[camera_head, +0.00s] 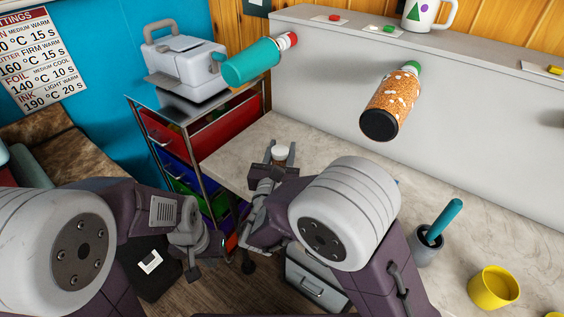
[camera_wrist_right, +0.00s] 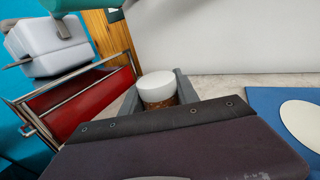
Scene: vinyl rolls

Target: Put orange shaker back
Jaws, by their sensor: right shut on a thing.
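The shaker (camera_head: 280,158) has a white cap and an orange-brown body. My right gripper (camera_head: 281,150) is shut on it, over the left part of the marble-look counter (camera_head: 243,136). In the right wrist view the shaker (camera_wrist_right: 157,88) stands between the two grey fingers, cap up, its lower part hidden behind the gripper body. I cannot tell whether it touches the counter. My left gripper (camera_head: 196,268) is low at the left, beside the drawer cart; its fingers are too unclear to judge.
A drawer cart (camera_head: 183,142) with a white press (camera_head: 186,62) stands left of the counter. Teal (camera_head: 252,66) and orange speckled (camera_head: 391,104) tumblers are at the grey raised panel (camera_head: 312,75). A grey cup (camera_head: 428,250) and yellow mug (camera_head: 493,288) stand right.

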